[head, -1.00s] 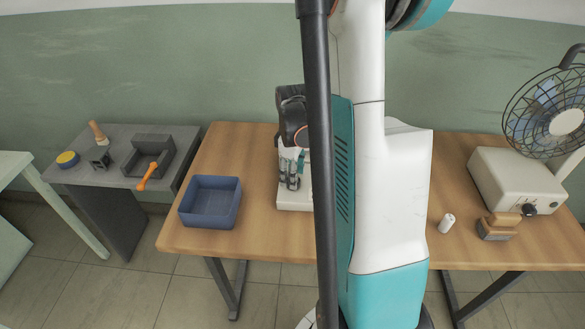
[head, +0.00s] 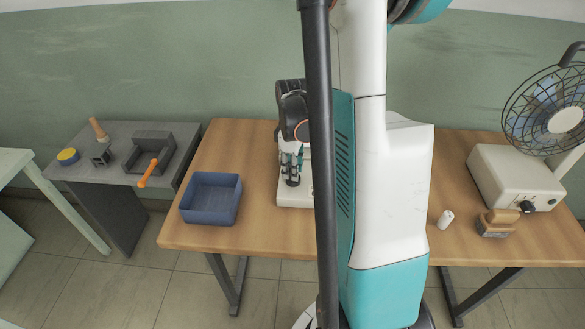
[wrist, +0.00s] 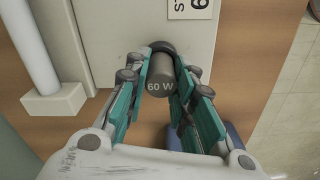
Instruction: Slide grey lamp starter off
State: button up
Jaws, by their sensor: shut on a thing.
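In the wrist view, the grey lamp starter (wrist: 160,81) is a dark grey cylinder marked "60 W". Its far end meets a dark ring on a pale board (wrist: 115,35); I cannot tell how deep it sits there. My gripper (wrist: 163,62) has its teal-padded fingers on both sides of the starter and is shut on it. In the head view my gripper (head: 291,178) is over the pale board (head: 294,199), which lies on the wooden table (head: 262,222). My arm and a dark pole hide much of the board, and the starter cannot be made out there.
A blue bin (head: 211,216) stands left of the board. A white cylinder (head: 446,219), a wood-handled brush (head: 496,224) and a pale box with a knob (head: 515,181) are at the right, near a fan (head: 548,118). A grey side table (head: 117,176) stands at the left.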

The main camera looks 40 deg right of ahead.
jog(key=shift+r+p, duration=1.05)
jog(key=shift+r, duration=0.7)
